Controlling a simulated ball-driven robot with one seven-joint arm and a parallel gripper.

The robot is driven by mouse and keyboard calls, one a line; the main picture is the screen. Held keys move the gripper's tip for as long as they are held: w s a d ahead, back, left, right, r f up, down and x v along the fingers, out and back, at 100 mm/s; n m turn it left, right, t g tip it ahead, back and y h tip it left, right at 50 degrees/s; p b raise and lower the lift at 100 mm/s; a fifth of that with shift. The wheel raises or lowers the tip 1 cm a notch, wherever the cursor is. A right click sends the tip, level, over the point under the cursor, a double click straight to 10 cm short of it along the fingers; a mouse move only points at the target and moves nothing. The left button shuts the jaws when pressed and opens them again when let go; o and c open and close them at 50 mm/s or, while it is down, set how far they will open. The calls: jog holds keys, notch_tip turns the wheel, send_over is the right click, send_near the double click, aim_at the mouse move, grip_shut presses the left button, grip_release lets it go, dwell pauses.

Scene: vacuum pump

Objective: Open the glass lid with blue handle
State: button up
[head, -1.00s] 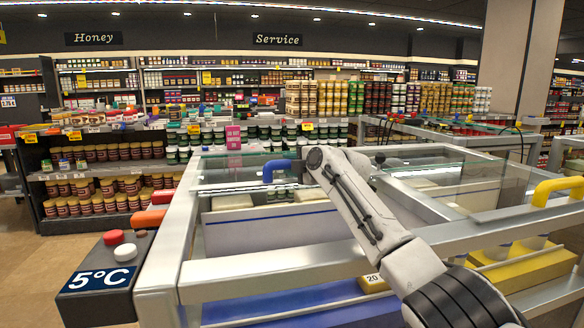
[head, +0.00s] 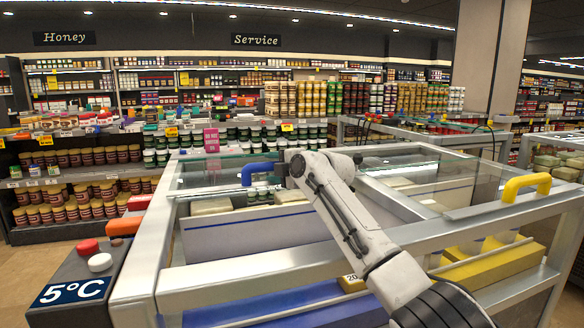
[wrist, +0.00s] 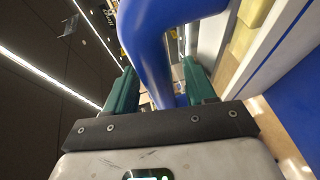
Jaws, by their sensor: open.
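The blue handle (head: 257,171) is a curved bar on the far-left glass lid (head: 212,172) of the freezer. The lid appears to lie over the freezer. My gripper (head: 280,170) is at the right end of the handle in the head view, with its fingers small and partly hidden by my arm. In the wrist view my gripper (wrist: 160,88) has its two teal fingers apart, and the blue handle (wrist: 150,35) runs between them, large and close. I cannot tell whether either finger touches it.
The freezer's metal frame (head: 250,270) surrounds the lids. A yellow handle (head: 527,184) stands at the right on another glass lid. A control box reading 5°C (head: 72,291) with red and white knobs is at front left. Stocked shelves (head: 75,190) stand behind.

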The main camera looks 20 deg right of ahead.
jog(key=p+v, duration=0.1)
jog(key=v, duration=0.8)
dwell(0.5)
